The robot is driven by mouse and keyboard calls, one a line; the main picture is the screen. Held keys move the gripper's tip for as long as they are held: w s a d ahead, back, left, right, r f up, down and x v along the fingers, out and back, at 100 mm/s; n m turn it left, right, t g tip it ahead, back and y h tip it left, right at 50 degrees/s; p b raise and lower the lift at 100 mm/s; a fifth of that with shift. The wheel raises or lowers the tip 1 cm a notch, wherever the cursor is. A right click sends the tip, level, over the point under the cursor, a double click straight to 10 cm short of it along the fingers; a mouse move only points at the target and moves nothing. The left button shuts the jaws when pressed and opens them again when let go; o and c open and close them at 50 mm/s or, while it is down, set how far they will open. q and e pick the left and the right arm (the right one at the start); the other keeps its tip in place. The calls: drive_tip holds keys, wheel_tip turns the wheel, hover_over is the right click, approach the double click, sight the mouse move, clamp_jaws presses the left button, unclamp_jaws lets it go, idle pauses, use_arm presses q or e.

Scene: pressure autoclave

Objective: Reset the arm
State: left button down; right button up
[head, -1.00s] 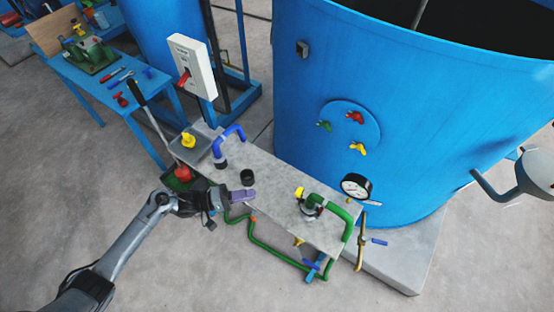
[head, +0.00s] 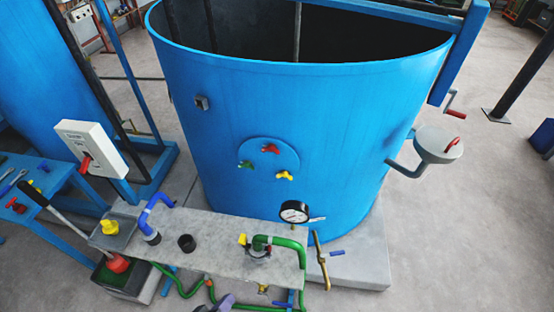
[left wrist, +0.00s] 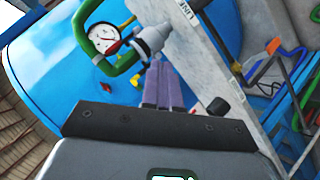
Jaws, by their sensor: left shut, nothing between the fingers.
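My left gripper (head: 221,303) shows only as purple-grey fingertips at the bottom edge of the head view, in front of the grey bench (head: 215,231). In the left wrist view its two purple fingers (left wrist: 164,84) lie together, shut and empty. Most of the left arm is out of the head view. My right gripper is in neither view.
The large blue open-topped tank (head: 330,120) stands behind the bench. A white switch box (head: 90,145) stands left.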

use_arm(q)
drive_tip(key=s+a+r+m+g+y, duration=0.4)
drive_tip(key=s+a+m+g+y, duration=0.15)
drive_tip(key=s+a, duration=0.3)
wheel_tip(320, 180, up, 24)
drive_tip(key=f+g+p, duration=0.1)
drive_tip(key=p, duration=2.3)
wheel_tip(320, 180, down, 74)
drive_tip(key=b, duration=7.5)
drive_tip(key=shift+s+d+f+m, duration=0.25)
drive_tip(key=shift+s+m, duration=0.1)
drive_tip(key=shift+s, duration=0.1)
drive_tip(key=shift+w+r, duration=0.1)
